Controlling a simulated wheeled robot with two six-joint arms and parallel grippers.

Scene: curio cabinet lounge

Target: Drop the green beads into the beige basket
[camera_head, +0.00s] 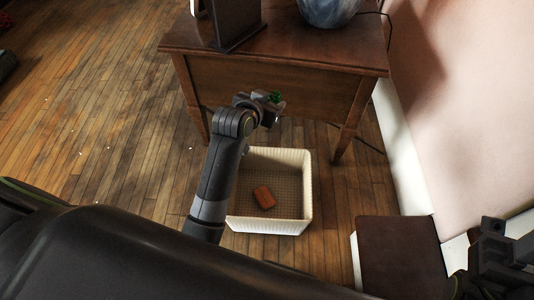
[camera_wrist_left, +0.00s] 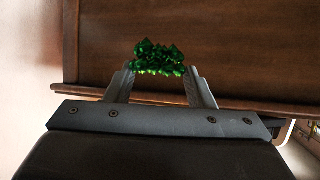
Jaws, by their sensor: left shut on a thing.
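The green beads (camera_head: 275,97) are a small dark green bunch at the tip of my left gripper (camera_head: 268,105) in the head view. In the left wrist view the beads (camera_wrist_left: 158,58) sit between the two fingertips, and the left gripper (camera_wrist_left: 160,76) is shut on them. The beige basket (camera_head: 304,190) stands on the floor, open at the top. My left gripper is above the floor, near the basket's far edge in the picture and in front of the wooden table. My right gripper (camera_head: 490,245) shows partly at the right edge; its fingers are unclear.
A wooden table (camera_head: 330,88) stands just behind the basket, bearing a blue-grey vase (camera_head: 328,10) and a dark stand (camera_head: 232,25). An orange-brown block (camera_head: 264,197) lies inside the basket. A dark brown low box (camera_head: 400,258) is at lower right. The wooden floor at left is mostly clear.

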